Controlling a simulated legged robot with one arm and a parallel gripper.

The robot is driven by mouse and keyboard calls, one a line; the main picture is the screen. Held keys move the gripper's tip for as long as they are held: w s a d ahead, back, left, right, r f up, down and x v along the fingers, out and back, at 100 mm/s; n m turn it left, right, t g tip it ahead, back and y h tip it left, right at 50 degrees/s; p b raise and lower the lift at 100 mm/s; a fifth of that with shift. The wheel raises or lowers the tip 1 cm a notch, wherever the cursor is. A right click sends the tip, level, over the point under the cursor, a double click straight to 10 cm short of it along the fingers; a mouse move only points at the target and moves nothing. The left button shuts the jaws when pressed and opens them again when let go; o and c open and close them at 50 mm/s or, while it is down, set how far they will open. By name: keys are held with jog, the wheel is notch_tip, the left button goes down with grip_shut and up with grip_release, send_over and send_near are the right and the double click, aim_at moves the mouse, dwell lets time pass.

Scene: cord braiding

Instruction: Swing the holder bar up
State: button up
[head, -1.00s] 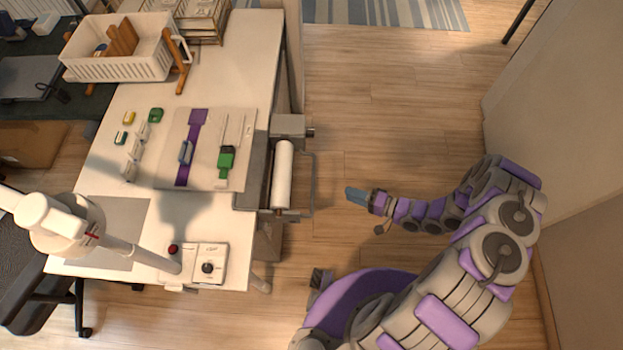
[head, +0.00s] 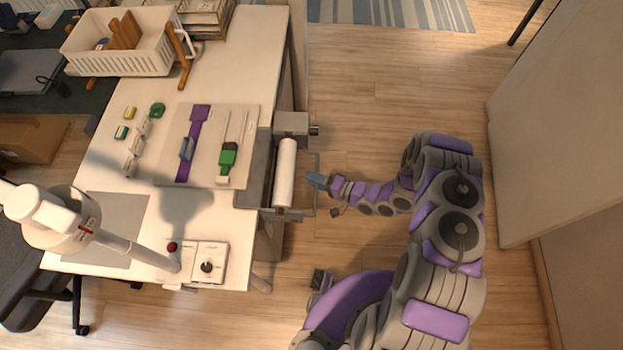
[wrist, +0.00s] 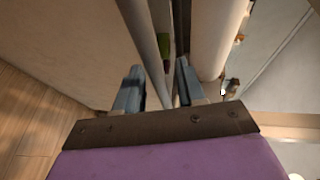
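The holder bar (head: 317,161) is a thin grey bar along the outer side of the roller unit at the table's right edge. In the wrist view the grey bar (wrist: 139,40) runs down the picture towards the space between my fingers. My gripper (head: 314,180) is at the bar, on its floor side, pointing left. In the wrist view my gripper (wrist: 160,88) has its two blue-grey fingers apart, with the bar appearing between them. I cannot tell whether either finger touches it. The white roller (head: 286,172) lies just left of the bar; it also shows in the wrist view (wrist: 216,35).
The white table (head: 245,60) carries a board (head: 208,118) with purple and green pieces, a white basket (head: 110,55) and a control box (head: 210,250). A lamp (head: 50,215) stands at the lower left. A pale panel (head: 545,130) stands at the right. Floor between is clear.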

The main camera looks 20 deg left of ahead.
jog(key=shift+w+a+f, duration=0.1)
jog(key=shift+a+f, duration=0.05)
jog(key=shift+a, duration=0.45)
jog(key=shift+c, duration=0.2)
grip_shut()
